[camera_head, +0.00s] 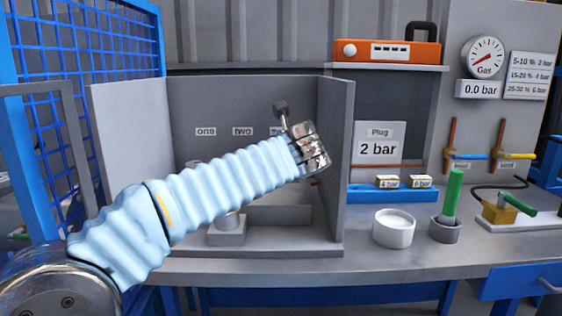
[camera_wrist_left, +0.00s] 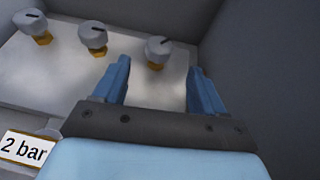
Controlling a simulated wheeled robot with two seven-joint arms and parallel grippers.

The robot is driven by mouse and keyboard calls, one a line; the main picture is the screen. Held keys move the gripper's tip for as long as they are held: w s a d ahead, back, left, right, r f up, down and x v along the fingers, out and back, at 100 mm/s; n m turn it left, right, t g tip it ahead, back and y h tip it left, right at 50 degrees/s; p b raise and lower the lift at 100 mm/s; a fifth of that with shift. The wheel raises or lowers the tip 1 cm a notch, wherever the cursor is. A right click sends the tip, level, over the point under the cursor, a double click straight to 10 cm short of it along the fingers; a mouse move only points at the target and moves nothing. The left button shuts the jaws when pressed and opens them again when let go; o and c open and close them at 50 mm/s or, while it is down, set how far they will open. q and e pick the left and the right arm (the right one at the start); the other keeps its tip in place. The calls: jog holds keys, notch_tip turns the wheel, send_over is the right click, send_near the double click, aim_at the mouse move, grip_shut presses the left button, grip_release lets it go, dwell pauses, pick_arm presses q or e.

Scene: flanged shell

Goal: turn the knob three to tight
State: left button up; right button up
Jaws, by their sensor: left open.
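Three grey knobs on brass stems stand in a row on a pale block in the left wrist view: the left knob (camera_wrist_left: 31,21), the middle knob (camera_wrist_left: 92,35) and the right knob (camera_wrist_left: 158,46). Each has a dark line on its top. My left gripper (camera_wrist_left: 158,68) is open, with the right knob ahead of and between its blue fingertips, apparently apart from both. In the head view, signs one (camera_head: 205,132) and two (camera_head: 243,132) show on the back wall; the third is mostly hidden by my left wrist. My arm also hides most of the knobs there.
Grey walls enclose the block, with the right wall (camera_head: 336,165) close to my left wrist. A 2 bar label (camera_wrist_left: 24,149) shows at the wrist view's lower left. A white cup (camera_head: 393,229), a green-handled tool (camera_head: 452,195) and a gauge (camera_head: 484,55) are to the right.

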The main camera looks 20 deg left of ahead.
pick_arm(q)
jog(key=p+x, duration=0.1)
jog(key=x, duration=0.7)
jog(key=shift+w+a+f, duration=0.1)
jog(key=shift+w+a, duration=0.05)
jog(key=shift+w, duration=0.05)
jog(key=c, duration=1.1)
